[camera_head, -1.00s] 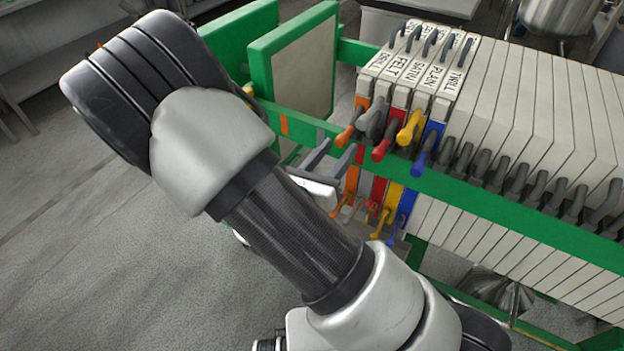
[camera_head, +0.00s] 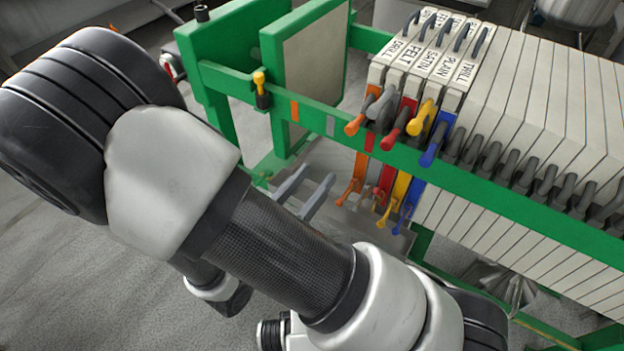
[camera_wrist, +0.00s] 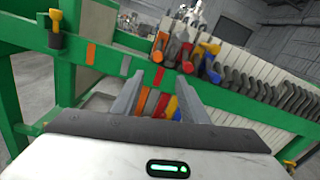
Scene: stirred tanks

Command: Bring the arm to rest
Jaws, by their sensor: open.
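My gripper (camera_head: 308,192) is open and empty, in front of the green rail of a plate press. In the wrist view my gripper (camera_wrist: 160,82) has its two grey fingers apart, with nothing between them. Behind the fingers are the rail (camera_wrist: 115,65) and hanging coloured strips. My arm reaches across the left and lower middle of the head view, bent at a large dark joint at the left. Part of the gripper body is hidden behind the arm in the head view.
The press's pale plates (camera_head: 540,110) carry labels such as FELT, SATIN and TWILL, with orange, grey, red, yellow and blue handles jutting toward me. A yellow-topped knob (camera_head: 260,88) stands on the green rail (camera_head: 480,188). Grey floor (camera_head: 60,270) is open at the lower left.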

